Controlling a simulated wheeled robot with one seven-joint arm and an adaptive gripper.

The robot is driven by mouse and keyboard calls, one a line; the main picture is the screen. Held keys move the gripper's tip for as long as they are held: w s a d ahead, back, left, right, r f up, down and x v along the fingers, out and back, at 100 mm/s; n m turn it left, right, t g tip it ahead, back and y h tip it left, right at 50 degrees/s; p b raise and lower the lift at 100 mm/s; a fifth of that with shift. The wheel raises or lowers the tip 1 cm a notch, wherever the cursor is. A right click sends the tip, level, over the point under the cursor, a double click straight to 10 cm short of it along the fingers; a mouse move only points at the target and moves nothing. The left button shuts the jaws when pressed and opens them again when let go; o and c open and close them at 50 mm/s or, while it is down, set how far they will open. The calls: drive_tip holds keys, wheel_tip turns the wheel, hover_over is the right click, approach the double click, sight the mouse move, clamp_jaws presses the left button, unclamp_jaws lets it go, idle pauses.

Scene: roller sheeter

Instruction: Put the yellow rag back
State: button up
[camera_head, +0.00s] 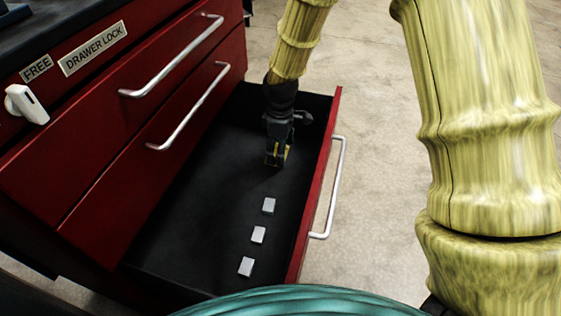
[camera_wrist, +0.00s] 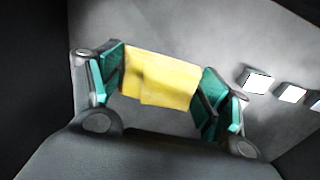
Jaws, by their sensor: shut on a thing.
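The yellow rag (camera_wrist: 160,77) is held between the two green-padded fingers of my gripper (camera_wrist: 162,85) in the wrist view. In the head view, my gripper (camera_head: 277,158) points down inside the open drawer (camera_head: 200,200), toward its far end. Only a little of the yellow rag (camera_head: 279,158) shows there between the fingers. The rag appears close to the dark drawer floor, but I cannot tell whether it touches it.
Three small pale blocks, the middle one (camera_head: 258,235) among them, lie in a row on the drawer floor nearer the camera. The drawer's red front with a silver handle (camera_head: 331,190) is on the right. Closed red drawers (camera_head: 130,110) stand left. Bare drawer floor lies left of the blocks.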

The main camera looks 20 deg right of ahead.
drive_tip(key=shift+f+b, duration=1.05)
drive_tip(key=shift+f, duration=1.25)
drive_tip(key=shift+f, duration=0.1)
drive_tip(key=o, duration=1)
wheel_tip(320, 180, up, 12)
drive_tip(key=p, duration=0.6)
